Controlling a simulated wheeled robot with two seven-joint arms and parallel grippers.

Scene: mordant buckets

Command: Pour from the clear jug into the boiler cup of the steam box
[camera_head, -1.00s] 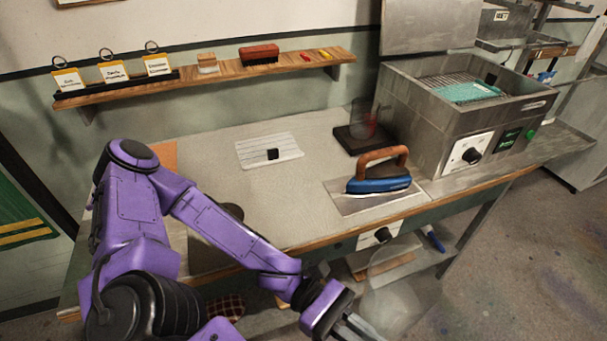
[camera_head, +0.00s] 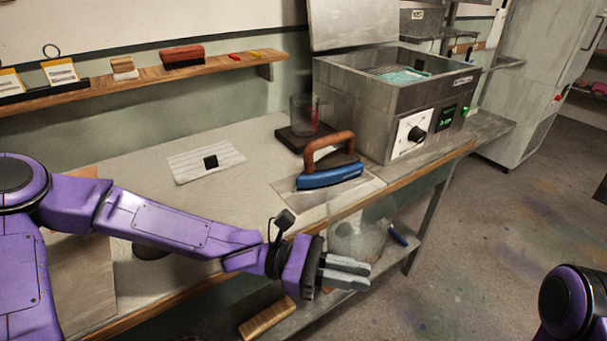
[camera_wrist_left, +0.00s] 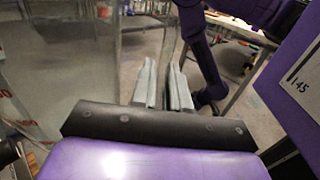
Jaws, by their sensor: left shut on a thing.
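The clear jug (camera_head: 352,238) is see-through and hangs in front of the table's front edge. My left gripper (camera_head: 362,272) is shut on it. In the left wrist view the fingers (camera_wrist_left: 165,88) are close together, and the jug's clear wall shows faintly around them; its handle is hard to make out. The steam box (camera_head: 350,110) is a grey metal box at the back right of the table, its lid up, with a rack and teal cloth inside. A clear cup (camera_head: 302,112) with a red mark stands left of it; I cannot tell if this is the boiler cup. My right gripper is out of view.
A blue iron (camera_head: 330,178) with a brown handle rests on a metal plate between the jug and the cup. The cup's dark stand (camera_head: 290,140) touches the table. A wall shelf (camera_head: 140,80) runs behind.

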